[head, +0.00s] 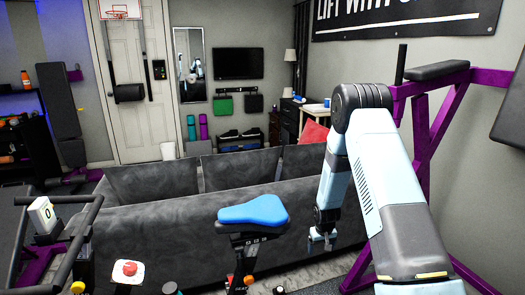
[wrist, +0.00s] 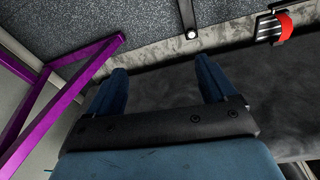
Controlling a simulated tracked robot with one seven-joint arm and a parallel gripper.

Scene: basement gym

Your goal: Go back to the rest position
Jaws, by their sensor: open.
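My gripper (head: 322,240) hangs down at the end of my arm in the head view, to the right of the blue bike seat. It is in front of the back of the grey sofa. In the wrist view its two blue fingers (wrist: 167,90) stand apart with nothing between them. Beyond them are the dark sofa back and the speckled floor.
A blue-seated exercise bike (head: 252,211) stands close on the left of my gripper. The grey sofa (head: 160,230) spans the middle. A purple rack (head: 440,125) stands on the right, behind my arm; its purple bars show in the wrist view (wrist: 60,95).

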